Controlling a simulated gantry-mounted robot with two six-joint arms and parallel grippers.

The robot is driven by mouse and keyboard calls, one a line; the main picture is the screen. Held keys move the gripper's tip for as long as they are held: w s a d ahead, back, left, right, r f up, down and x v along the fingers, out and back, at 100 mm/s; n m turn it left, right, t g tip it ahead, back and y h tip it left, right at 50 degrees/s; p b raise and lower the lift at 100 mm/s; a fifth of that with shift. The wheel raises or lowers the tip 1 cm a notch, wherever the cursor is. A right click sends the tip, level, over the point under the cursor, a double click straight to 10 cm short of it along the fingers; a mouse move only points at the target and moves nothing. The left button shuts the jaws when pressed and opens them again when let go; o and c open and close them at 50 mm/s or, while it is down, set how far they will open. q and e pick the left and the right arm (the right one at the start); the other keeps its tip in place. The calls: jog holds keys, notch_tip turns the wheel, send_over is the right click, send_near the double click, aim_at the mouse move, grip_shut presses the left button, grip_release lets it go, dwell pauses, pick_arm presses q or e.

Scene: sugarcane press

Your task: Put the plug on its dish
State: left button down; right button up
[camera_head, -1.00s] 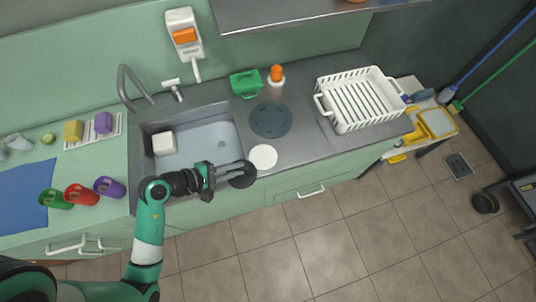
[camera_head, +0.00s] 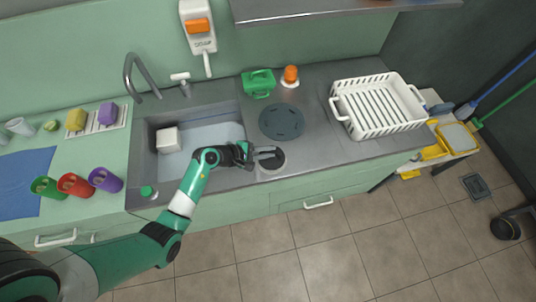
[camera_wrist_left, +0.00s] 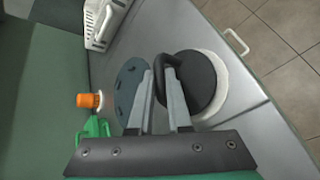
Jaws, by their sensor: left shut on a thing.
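The black plug (camera_head: 273,160) is a flat disc with a loop handle. My left gripper (camera_head: 264,153) is shut on it; in the left wrist view, the fingers close on the handle (camera_wrist_left: 160,63) of the plug (camera_wrist_left: 197,78). The round white dish (camera_wrist_left: 222,90) lies under the plug and is mostly covered by it, with its rim showing to the side. I cannot tell whether the plug touches the dish. My right gripper is not in view.
The sink (camera_head: 215,133) with a white block (camera_head: 168,140) is on the left. A dark round mat (camera_head: 281,122), a green container (camera_head: 258,82), an orange-topped bottle (camera_head: 290,76) and a white rack (camera_head: 377,105) stand around the counter. The counter edge is close in front.

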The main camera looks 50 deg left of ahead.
pick_arm(q)
jog(key=shift+f, duration=0.7)
jog(key=shift+s, duration=0.1)
jog(key=shift+r, duration=0.1)
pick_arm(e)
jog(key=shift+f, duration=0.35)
pick_arm(q)
jog(key=shift+f, duration=0.2)
jog(key=c, duration=0.9)
grip_release()
jog(key=shift+o, duration=0.2)
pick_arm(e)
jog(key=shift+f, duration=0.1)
pick_arm(q)
jog(key=shift+r, duration=0.1)
